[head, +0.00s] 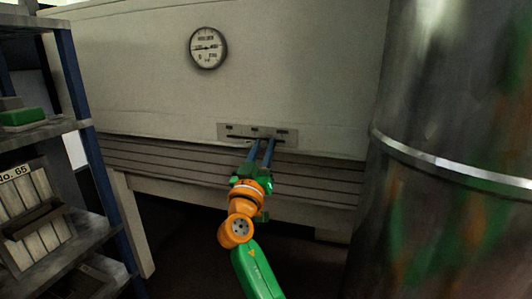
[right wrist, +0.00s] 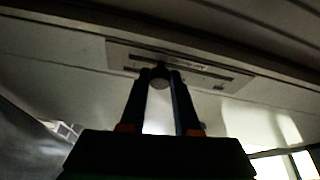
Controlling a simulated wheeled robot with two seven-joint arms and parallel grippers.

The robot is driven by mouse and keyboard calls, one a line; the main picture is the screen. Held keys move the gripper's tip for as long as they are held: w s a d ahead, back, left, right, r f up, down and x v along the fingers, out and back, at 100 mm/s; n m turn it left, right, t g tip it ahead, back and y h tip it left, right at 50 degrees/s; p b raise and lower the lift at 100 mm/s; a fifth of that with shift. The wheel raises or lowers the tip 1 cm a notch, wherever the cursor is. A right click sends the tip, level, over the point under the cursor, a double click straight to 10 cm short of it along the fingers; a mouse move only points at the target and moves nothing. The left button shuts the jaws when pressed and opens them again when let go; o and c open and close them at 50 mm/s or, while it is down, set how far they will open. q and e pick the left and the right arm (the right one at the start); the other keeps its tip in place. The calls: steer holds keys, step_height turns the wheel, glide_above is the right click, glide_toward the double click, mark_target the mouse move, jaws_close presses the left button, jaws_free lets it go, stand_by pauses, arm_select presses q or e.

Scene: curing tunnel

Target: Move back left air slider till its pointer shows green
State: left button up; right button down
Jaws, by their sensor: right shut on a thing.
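A pale slider plate (head: 228,131) with a dark slot and small dark marks is set low in the tunnel's light wall. My right gripper (head: 263,143) reaches it from below, its two blue fingers at the slot. In the right wrist view the plate (right wrist: 232,80) is close ahead. There my right gripper (right wrist: 161,80) is shut on a round dark knob (right wrist: 160,76) at the slot. The fingers hide the knob in the head view. No green pointer mark can be made out. My left gripper is out of view.
A round dial (head: 208,47) with a dark needle hangs on the wall above the plate. A blue-posted shelf (head: 72,60) with boxes stands at the left. A large metal cylinder (head: 450,100) fills the right side. Ridged panels (head: 170,160) run below the plate.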

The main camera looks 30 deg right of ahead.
steer(key=c, duration=0.8)
jaws_free()
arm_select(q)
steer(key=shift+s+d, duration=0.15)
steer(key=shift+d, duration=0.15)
arm_select(e)
steer(key=shift+o, duration=0.9)
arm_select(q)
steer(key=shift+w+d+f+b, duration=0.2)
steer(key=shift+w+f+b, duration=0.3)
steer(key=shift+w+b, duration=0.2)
arm_select(e)
steer(key=v, duration=0.7)
steer(key=shift+f, duration=0.15)
